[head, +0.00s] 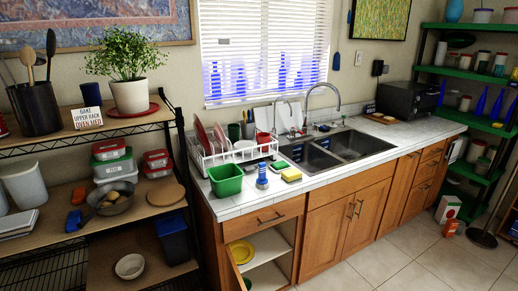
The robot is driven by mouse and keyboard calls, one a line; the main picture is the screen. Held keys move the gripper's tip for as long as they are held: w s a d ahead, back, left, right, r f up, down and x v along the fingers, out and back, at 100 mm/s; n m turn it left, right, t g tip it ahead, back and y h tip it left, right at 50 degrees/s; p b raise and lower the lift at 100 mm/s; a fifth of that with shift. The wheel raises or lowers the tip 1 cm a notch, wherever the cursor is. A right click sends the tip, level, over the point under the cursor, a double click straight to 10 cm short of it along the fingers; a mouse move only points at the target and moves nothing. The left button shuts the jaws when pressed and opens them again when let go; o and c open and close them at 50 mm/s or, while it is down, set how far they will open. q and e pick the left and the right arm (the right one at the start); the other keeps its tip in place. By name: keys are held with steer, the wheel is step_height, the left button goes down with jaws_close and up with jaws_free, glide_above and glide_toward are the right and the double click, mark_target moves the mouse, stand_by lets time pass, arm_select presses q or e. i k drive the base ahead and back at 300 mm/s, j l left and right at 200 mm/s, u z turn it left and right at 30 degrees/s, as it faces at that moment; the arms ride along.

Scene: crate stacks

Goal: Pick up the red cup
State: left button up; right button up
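A small red cup-like thing (263,138) shows at the back right end of the white dish rack (222,158), on the counter left of the sink. It is small and partly hidden by the rack and its contents, so I cannot tell whether it stands in the rack or behind it. A second red thing (2,127) is cut off at the left edge, on the upper shelf; I cannot tell what it is. Neither of my grippers is in view.
The rack holds red plates (202,137). The cabinet door (238,272) below hangs open. The tiled floor (400,255) at right is mostly clear.

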mark_target(261, 138)
steer(key=k, duration=0.1)
steer(key=u, duration=0.5)
steer(key=l+u, duration=0.1)
steer(key=u, duration=0.4)
steer(key=i+l+u, duration=0.1)
steer(key=u, duration=0.95)
steer(key=l+u, duration=0.15)
steer(key=u, duration=0.85)
steer(key=l+u, duration=0.1)
steer(key=u, duration=0.95)
steer(key=k+l+u, duration=0.25)
steer(key=k, duration=0.15)
steer(key=k+l+u, duration=0.2)
steer(key=k, duration=0.2)
steer(key=k+z, duration=0.4)
steer(key=k, duration=0.65)
steer(key=k+z, duration=0.1)
steer(key=z, duration=0.7)
steer(key=k+l+z, duration=0.1)
steer(key=z, duration=0.3)
steer(key=l+z, duration=0.15)
steer(key=z, duration=0.25)
steer(key=k, duration=0.05)
